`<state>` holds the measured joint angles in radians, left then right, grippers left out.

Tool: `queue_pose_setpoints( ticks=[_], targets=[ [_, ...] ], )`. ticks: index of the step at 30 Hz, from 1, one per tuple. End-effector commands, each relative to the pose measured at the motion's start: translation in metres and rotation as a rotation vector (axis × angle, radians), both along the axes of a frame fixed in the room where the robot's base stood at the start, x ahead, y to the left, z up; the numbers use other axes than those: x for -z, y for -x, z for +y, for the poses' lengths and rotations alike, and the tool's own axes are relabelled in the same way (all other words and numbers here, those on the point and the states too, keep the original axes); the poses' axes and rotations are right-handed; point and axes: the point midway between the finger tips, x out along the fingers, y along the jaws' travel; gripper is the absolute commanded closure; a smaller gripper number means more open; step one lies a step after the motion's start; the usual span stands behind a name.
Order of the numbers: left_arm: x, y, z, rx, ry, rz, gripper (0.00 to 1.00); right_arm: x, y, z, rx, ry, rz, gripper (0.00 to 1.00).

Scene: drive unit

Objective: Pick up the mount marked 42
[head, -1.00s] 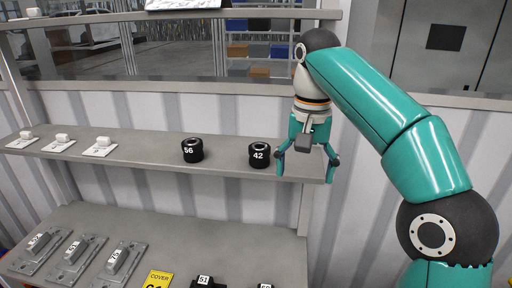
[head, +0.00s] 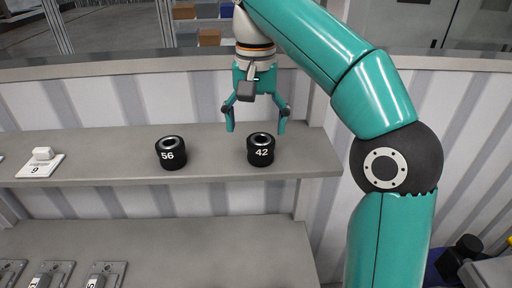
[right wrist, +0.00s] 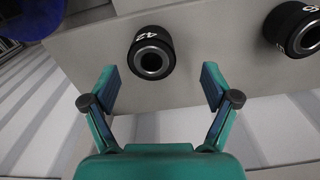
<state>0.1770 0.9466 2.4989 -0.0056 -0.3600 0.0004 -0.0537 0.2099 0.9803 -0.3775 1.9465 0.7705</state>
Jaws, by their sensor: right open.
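The mount marked 42 (head: 261,150) is a short black cylinder with a metal-rimmed hole on top. It stands upright on the grey upper shelf (head: 110,152), near its right end. My right gripper (head: 256,128) is open and empty, pointing down above and around the line of the mount in the head view. In the right wrist view, the mount 42 (right wrist: 151,52) lies just beyond the fingertips, roughly between their lines, a little left of centre. The right gripper (right wrist: 161,88) shows both fingers spread there. My left gripper is not in view.
A like black mount marked 56 (head: 171,153) stands to the left on the same shelf; it also shows in the right wrist view (right wrist: 294,28). A white piece on a card marked 9 (head: 42,161) is further left. A lower shelf (head: 190,250) holds plates at its left.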

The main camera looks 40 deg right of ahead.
Motion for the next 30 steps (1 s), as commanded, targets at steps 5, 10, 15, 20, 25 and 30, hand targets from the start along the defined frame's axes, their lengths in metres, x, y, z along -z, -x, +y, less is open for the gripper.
queue_pose_setpoints(
  ticks=[5,10,15,20,25,30],
  targets=[
    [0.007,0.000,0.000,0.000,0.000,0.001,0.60,0.015,0.005,-0.005,0.014,-0.001,-0.001,0.13],
    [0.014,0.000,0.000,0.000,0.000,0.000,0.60,0.038,0.007,-0.006,0.017,-0.001,0.001,0.13],
    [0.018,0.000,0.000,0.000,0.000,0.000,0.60,0.057,0.007,-0.006,0.018,-0.001,0.000,0.13],
    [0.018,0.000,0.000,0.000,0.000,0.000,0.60,0.059,0.007,-0.006,0.019,-0.001,-0.002,0.13],
    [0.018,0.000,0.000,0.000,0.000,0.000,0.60,0.059,0.007,-0.006,0.019,-0.001,-0.002,0.22],
    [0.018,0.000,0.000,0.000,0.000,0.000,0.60,0.059,0.007,-0.006,0.019,-0.001,-0.002,0.50]
  ],
)
